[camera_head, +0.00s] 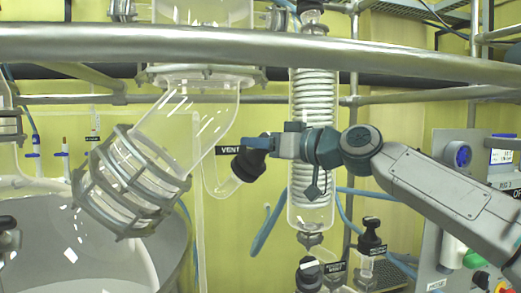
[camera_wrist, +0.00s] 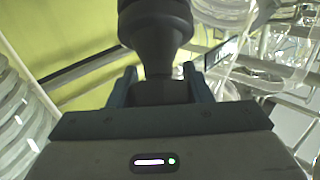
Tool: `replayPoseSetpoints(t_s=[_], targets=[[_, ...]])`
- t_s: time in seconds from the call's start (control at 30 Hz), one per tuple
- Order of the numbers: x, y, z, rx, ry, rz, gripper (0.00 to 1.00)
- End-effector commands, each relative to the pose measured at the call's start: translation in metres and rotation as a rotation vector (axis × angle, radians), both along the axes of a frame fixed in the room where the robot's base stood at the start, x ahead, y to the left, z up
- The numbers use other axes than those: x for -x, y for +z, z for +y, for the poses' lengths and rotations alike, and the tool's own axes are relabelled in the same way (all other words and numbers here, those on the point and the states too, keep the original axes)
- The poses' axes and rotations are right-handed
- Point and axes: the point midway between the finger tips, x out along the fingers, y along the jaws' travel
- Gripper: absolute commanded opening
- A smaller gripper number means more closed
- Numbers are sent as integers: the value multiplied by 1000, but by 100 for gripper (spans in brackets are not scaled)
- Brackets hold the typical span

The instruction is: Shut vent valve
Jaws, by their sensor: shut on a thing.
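The vent valve is a dark knob (camera_head: 248,162) on a glass side branch, next to the black VENT label (camera_head: 230,149) in the head view. My gripper (camera_head: 266,143) reaches in from the right and is shut on this knob. In the wrist view the dark knob (camera_wrist: 155,30) fills the top middle, and its narrower stem end sits between the two fingers of my gripper (camera_wrist: 164,88). The fingers hide part of the knob. I cannot tell from its look how far the valve is turned.
A steel rail (camera_head: 200,45) crosses above my arm. A large angled glass pipe with a clamped flange (camera_head: 130,185) is left of the valve. A glass coil condenser (camera_head: 312,110) stands close behind my gripper. A control panel (camera_head: 455,200) is at the right.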

Motion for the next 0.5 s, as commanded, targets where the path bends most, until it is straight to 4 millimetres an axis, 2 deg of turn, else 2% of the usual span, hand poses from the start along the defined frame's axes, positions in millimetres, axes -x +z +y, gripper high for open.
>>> replayPoseSetpoints(t_s=[0.2, 0.5], targets=[[-3, -2, -2, -60, -147, 120, 22], [-5, -2, -4, -125, -275, 234, 22]])
